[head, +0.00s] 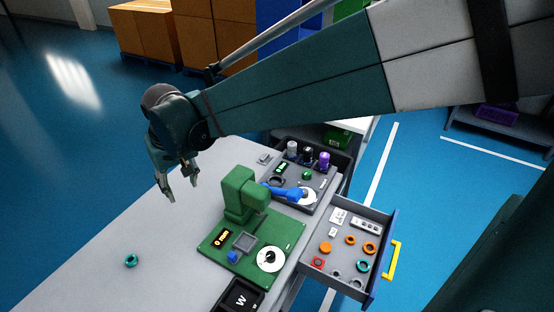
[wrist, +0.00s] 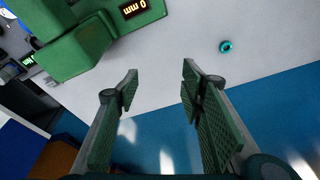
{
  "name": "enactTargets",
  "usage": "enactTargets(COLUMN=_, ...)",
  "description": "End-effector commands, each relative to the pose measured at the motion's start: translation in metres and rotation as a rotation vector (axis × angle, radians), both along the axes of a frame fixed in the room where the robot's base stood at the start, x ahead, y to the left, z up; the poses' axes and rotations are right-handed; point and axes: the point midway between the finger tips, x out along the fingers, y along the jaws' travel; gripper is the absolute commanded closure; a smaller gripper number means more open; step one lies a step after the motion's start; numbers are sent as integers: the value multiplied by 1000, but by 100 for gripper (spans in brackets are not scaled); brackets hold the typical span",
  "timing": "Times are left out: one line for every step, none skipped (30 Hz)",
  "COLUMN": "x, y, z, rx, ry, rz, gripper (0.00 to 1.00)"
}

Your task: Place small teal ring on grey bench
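A small teal ring (head: 131,260) lies flat on the grey bench (head: 95,240), near its left part and apart from other things. It also shows in the wrist view (wrist: 225,47), beyond and to the right of my fingertips. Another teal ring (head: 362,265) lies in the open drawer at the right. My gripper (head: 178,190) is open and empty, raised near the far left edge of the bench. In the wrist view, its two green padded fingers (wrist: 160,70) are wide apart with nothing between them.
A green test machine (head: 240,195) stands on the bench right of my gripper. A grey tray (head: 322,190) with a blue device is behind it. The open drawer (head: 380,293) holds orange rings and small parts. The bench's left side is mostly clear.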

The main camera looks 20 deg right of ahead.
Motion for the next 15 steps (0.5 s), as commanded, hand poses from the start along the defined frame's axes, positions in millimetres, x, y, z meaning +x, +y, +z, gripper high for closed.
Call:
enactTargets(x=-3, y=-14, z=5, rx=4, ry=-9, rz=-13, gripper=61)
enactTargets(x=-5, y=-21, z=8, rx=6, ry=-14, rz=-19, gripper=61)
enactTargets(x=-6, y=-30, z=12, rx=10, ry=-22, rz=-27, gripper=61)
enactTargets(x=-8, y=-37, z=15, rx=13, ry=-29, rz=-34, gripper=61)
enactTargets(x=-10, y=-44, z=17, rx=14, ry=-35, rz=-39, gripper=61)
enactTargets(x=-13, y=-53, z=20, rx=17, ry=-42, rz=-47, gripper=61)
enactTargets(x=-14, y=-60, z=23, rx=20, ry=-49, rz=-53, gripper=61)
enactTargets(x=-16, y=-67, z=25, rx=21, ry=-55, rz=-59, gripper=61)
enactTargets(x=-19, y=-75, z=29, rx=25, ry=-64, rz=-68, gripper=61)
enactTargets(x=-21, y=-82, z=31, rx=26, ry=-70, rz=-73, gripper=61)
enactTargets(x=-23, y=-89, z=33, rx=28, ry=-75, rz=-81, gripper=61)
enactTargets(x=-26, y=-97, z=35, rx=31, ry=-84, rz=-89, gripper=61)
enactTargets(x=-29, y=-103, z=37, rx=33, ry=-90, rz=-95, gripper=61)
enactTargets(x=-31, y=-110, z=39, rx=35, ry=-97, rz=-102, gripper=61)
enactTargets(x=-35, y=-119, z=41, rx=36, ry=-104, rz=-110, gripper=61)
